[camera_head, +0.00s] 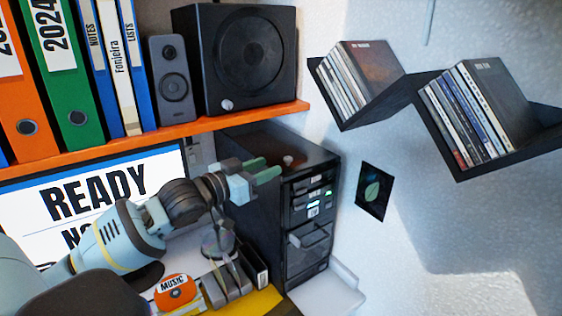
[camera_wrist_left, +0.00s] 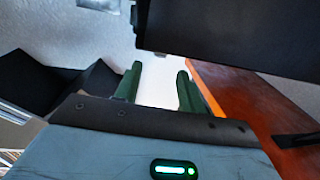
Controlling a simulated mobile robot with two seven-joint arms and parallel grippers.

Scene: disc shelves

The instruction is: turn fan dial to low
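A black computer tower (camera_head: 262,205) stands under the orange shelf, its front panel facing right. The knob cannot be made out there. My right gripper is not in view.
The orange shelf (camera_head: 150,138) with binders and speakers (camera_head: 243,60) hangs close above my left arm. Disc shelves (camera_head: 468,165) are on the wall at right. Below lie a music tin (camera_head: 175,292) and several grey blocks (camera_head: 232,282). A monitor (camera_head: 95,195) stands behind the arm.

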